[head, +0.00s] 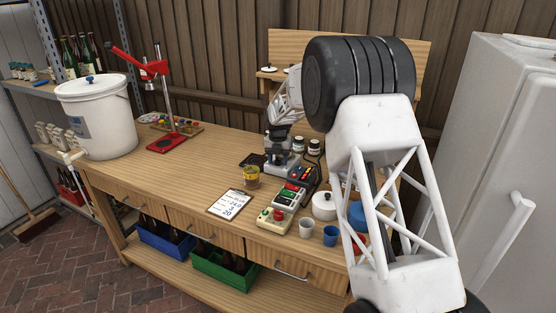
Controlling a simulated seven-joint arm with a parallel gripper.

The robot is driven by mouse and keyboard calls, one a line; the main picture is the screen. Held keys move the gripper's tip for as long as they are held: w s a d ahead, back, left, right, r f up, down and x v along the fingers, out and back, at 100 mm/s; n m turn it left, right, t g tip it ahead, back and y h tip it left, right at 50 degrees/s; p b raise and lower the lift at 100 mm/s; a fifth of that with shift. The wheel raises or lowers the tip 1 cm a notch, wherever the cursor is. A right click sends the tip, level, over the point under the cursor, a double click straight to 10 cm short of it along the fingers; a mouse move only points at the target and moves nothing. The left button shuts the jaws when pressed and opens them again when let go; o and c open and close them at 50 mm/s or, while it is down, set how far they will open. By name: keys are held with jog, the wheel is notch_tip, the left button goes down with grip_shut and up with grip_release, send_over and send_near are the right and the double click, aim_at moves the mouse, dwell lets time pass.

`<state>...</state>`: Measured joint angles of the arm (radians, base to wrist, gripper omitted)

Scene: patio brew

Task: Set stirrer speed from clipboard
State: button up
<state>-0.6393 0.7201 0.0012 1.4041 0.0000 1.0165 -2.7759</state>
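The clipboard (232,204) lies on the bench near its front edge, with dark handwritten lines that include what looks like "20" at the bottom. Just right of it is a small beige box with red and green knobs or buttons (272,219). Behind that box is a device with green and red parts (290,196). I cannot tell for sure which device is the stirrer, and no speed reading is legible. My arm reaches in from the right; its dark end, my gripper (279,134), is above a grey microscope-like device (282,163). Its fingers cannot be made out.
A yellow-topped jar (252,178) stands behind the clipboard. A red stand (166,144) and large white bucket (97,122) are left.

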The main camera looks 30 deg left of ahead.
jog(key=c, duration=0.9)
jog(key=shift+m, duration=0.4)
jog(key=m, duration=0.3)
jog(key=shift+r, duration=0.1)
jog(key=shift+m, duration=2)
jog(key=o, duration=0.9)
jog(key=shift+o, duration=0.2)
